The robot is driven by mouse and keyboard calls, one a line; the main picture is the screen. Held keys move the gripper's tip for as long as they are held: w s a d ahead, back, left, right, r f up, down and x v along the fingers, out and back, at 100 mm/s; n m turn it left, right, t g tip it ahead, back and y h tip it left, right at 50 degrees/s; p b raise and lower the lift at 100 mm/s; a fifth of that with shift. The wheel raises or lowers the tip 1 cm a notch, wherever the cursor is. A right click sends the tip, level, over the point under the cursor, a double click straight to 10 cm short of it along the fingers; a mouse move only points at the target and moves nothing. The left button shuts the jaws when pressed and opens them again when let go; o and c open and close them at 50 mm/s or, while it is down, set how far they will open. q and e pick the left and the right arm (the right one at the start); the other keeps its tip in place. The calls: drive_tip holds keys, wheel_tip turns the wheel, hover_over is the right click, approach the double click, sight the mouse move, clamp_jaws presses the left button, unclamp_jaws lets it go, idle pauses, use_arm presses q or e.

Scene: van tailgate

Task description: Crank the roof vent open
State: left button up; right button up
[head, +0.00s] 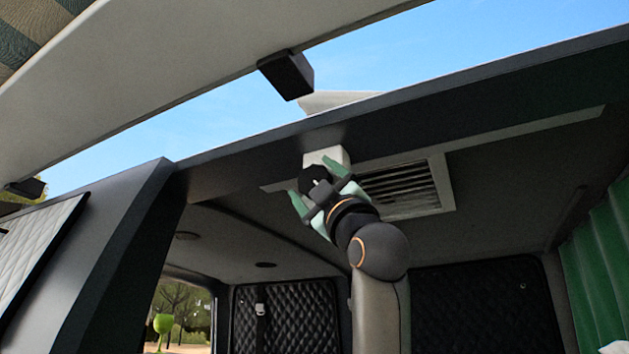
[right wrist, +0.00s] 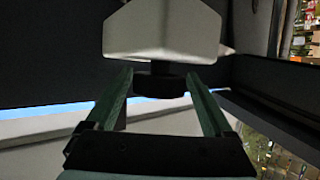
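The roof vent (head: 405,188), a pale frame with slats, is set in the van ceiling. A white crank housing (head: 327,156) sits at its left, and also shows at the top of the right wrist view (right wrist: 165,30). A round black knob (right wrist: 160,84) is just below the housing. My right gripper (head: 316,184) is open, with its green fingers on either side of the knob. In the right wrist view the fingertips (right wrist: 160,76) are close to the knob's sides; I cannot tell whether they touch it. My left gripper is not in view.
A pale panel (head: 338,101) shows above the roof edge, against the sky. The raised tailgate (head: 150,75) hangs over the upper left. A green curtain (head: 597,265) is at the right, and quilted dark panels (head: 285,315) are at the back. Space beneath the ceiling looks free.

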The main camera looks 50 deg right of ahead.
drive_tip(key=shift+o, duration=0.8)
drive_tip(key=b+v, duration=0.5)
drive_tip(key=v, duration=0.7)
drive_tip(key=shift+s+f+b, duration=0.2)
drive_tip(key=shift+b, duration=0.1)
